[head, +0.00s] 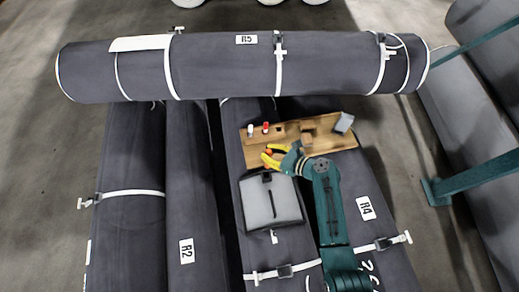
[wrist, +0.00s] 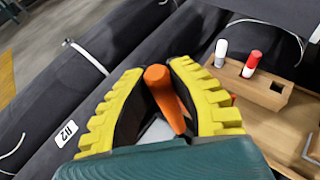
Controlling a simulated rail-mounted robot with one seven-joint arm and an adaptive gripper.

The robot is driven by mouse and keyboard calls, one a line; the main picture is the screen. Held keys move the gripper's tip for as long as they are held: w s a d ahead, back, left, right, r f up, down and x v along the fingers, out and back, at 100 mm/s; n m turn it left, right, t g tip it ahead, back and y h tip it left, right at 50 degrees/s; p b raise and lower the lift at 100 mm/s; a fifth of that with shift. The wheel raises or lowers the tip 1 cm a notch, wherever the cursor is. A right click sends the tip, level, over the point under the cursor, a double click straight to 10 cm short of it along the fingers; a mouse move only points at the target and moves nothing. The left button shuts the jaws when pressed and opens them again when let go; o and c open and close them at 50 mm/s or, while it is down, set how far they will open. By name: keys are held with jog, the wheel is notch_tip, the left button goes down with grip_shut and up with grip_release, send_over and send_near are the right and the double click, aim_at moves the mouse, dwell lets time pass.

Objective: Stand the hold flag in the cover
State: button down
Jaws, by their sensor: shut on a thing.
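My gripper (head: 273,155), with yellow ribbed fingers, is shut on an orange rod-like piece, apparently the hold flag (wrist: 166,98). In the wrist view the rod sits between both fingers, its rounded end showing at their tips. Its lower part is hidden by my gripper. In the head view only a speck of orange shows at the fingers.
A wooden tray (head: 339,133) behind my gripper holds a white marker (head: 250,130), a red marker (head: 265,127), a wooden block (head: 307,138) and a grey piece (head: 344,122). A large roll (head: 210,68) lies across the back. Strapped rolls (head: 135,165) extend left.

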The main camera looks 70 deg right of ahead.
jog(key=shift+s+a+f, duration=0.1)
jog(key=shift+a+f, duration=0.05)
jog(key=shift+a, duration=0.1)
jog(key=shift+d+r+p, duration=0.15)
jog(key=shift+r+p, duration=0.05)
jog(key=shift+p, duration=0.15)
jog(key=b, duration=0.4)
send_over(267, 167)
jog(key=f, duration=0.6)
jog(key=shift+d, duration=0.35)
jog(key=shift+p, duration=0.65)
dwell(0.5)
jog(key=shift+f+b, duration=2.6)
jog(key=shift+f, duration=0.75)
jog(key=c, duration=1)
grip_release()
